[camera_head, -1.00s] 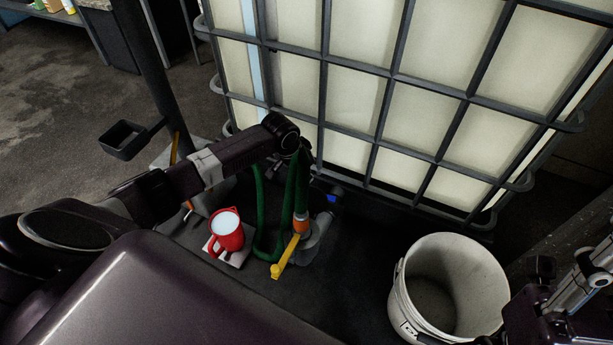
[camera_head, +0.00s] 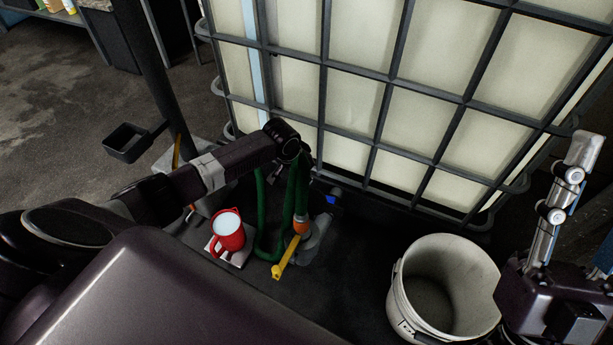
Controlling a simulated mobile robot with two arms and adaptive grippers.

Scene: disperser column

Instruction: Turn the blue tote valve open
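The white caged tote (camera_head: 352,110) stands at the back. A small blue part (camera_head: 331,199), which may be the tote valve's handle, shows low at its front, beside a grey fitting (camera_head: 318,232). A yellow lever (camera_head: 285,258) points down and left from an orange collar (camera_head: 301,226) at a green hose (camera_head: 262,215). My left arm reaches in from the left and ends above the hose; its gripper (camera_head: 303,163) is dark, mostly hidden, up and left of the blue part. My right gripper (camera_head: 562,205) is at the right edge, silver links pointing up, far from the valve.
A red jug (camera_head: 227,232) with pale contents stands on a small white plate left of the hose. A white bucket (camera_head: 408,290) stands at the lower right, close to my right arm. A dark post (camera_head: 158,75) with a small tray (camera_head: 126,141) stands left. Dark floor between hose and bucket is clear.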

